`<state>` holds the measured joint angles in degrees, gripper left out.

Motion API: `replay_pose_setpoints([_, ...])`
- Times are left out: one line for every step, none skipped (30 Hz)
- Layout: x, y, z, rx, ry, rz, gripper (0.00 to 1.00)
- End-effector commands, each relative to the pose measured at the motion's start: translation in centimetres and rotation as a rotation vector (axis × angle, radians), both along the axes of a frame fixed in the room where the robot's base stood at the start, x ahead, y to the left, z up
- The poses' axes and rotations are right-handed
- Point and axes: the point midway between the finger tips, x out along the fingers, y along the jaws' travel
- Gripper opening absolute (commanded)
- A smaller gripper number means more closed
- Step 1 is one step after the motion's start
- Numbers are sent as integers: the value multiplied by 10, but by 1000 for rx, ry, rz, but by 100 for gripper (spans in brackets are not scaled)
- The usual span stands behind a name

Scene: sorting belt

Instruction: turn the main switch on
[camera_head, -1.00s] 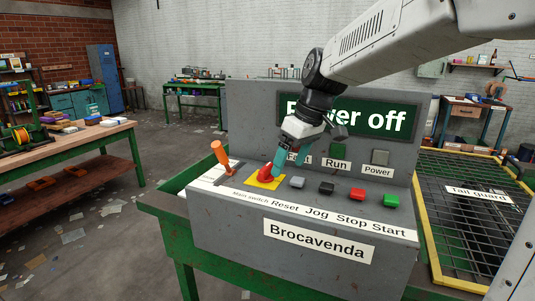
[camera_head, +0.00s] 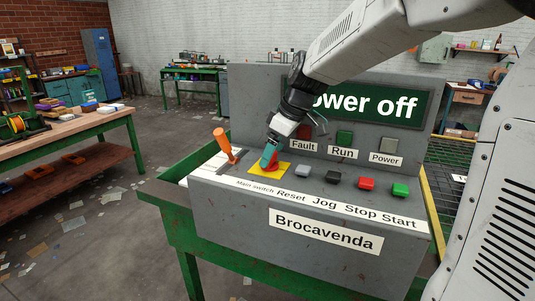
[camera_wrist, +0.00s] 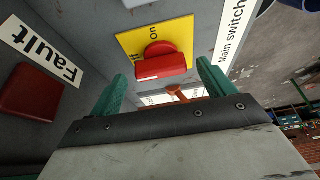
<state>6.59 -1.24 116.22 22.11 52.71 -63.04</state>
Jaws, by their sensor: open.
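The main switch is a red rotary knob (camera_wrist: 161,66) on a yellow plate (camera_wrist: 128,42). In the wrist view the plate shows "on" and a partly hidden second marking, with the "Main switch" label (camera_wrist: 232,30) beside it. In the head view the red knob (camera_head: 275,165) is partly hidden by my gripper (camera_head: 268,158). My gripper's teal fingers stand open, one on each side of the knob in the wrist view (camera_wrist: 162,84). Whether they touch it I cannot tell. The display (camera_head: 375,106) reads "Power off", its left end covered by my arm.
An orange lever (camera_head: 222,142) stands just left of the yellow plate. Grey, black, red and green buttons (camera_head: 400,189) line the panel to the right. Fault (camera_head: 304,132), Run and Power lamps sit on the upright face behind. A yellow-edged mesh guard (camera_head: 442,205) is at the right.

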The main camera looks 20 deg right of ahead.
Motion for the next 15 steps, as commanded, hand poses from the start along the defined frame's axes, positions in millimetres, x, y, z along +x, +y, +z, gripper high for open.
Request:
replay_pose_setpoints([1,2,-5,0,1,1,82])
replay_pose_setpoints([2,3,-7,0,0,1,82])
replay_pose_setpoints([3,3,-9,0,0,1,82])
replay_pose_setpoints([3,4,-10,0,0,1,82])
replay_pose_setpoints([3,4,-11,0,0,1,82])
replay_pose_setpoints([3,4,-12,0,0,1,82])
replay_pose_setpoints([3,5,-12,0,0,1,82])
replay_pose_setpoints([3,5,-12,0,0,1,82])
replay_pose_setpoints([3,5,-12,0,0,1,82])
replay_pose_setpoints([3,5,-12,-1,-1,2,82])
replay_pose_setpoints([3,5,-12,-1,-1,2,82])
replay_pose_setpoints([3,5,-12,-1,-1,2,82])
replay_pose_setpoints([3,5,-12,-1,-1,2,76])
replay_pose_setpoints([3,5,-12,-1,-1,2,68])
replay_pose_setpoints([3,5,-12,-1,-1,2,57])
